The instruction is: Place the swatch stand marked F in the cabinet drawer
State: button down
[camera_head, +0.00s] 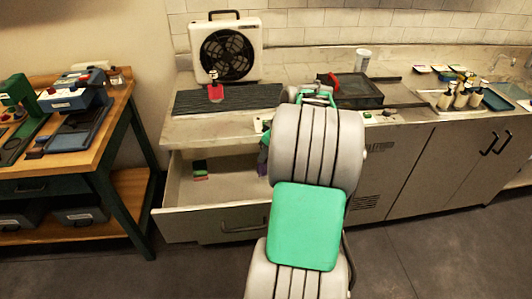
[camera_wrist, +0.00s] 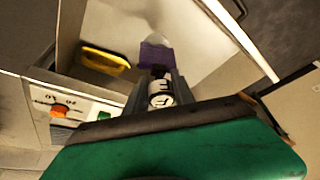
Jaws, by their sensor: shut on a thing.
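The swatch stand marked F (camera_wrist: 160,97) shows its white, dark-lettered end between the fingers of my gripper (camera_wrist: 158,76) in the wrist view. My gripper is shut on it. A purple piece (camera_wrist: 154,54) shows just beyond the fingertips; it looks like part of the stand. The purple also shows in the head view (camera_head: 262,170), inside the drawer's outline. The cabinet drawer (camera_head: 182,200) is pulled open below the counter. My arm hides the gripper and the drawer's right part in the head view. I cannot tell whether the stand touches the drawer floor.
A fan (camera_head: 229,52), a red bottle (camera_head: 215,91) and a dark tray (camera_head: 350,92) stand on the counter. A wooden bench (camera_head: 100,130) is at left.

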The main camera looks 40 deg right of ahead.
notch_tip(320, 180, down, 16)
jog(key=b, duration=1.1)
jog(key=shift+r, duration=0.15)
jog(key=shift+f+b, duration=0.35)
jog(key=shift+f, duration=0.15)
jog(key=c, duration=1)
grip_release()
jog(key=shift+o, duration=0.3)
jog(key=o, duration=0.4)
jog(key=shift+c, duration=0.2)
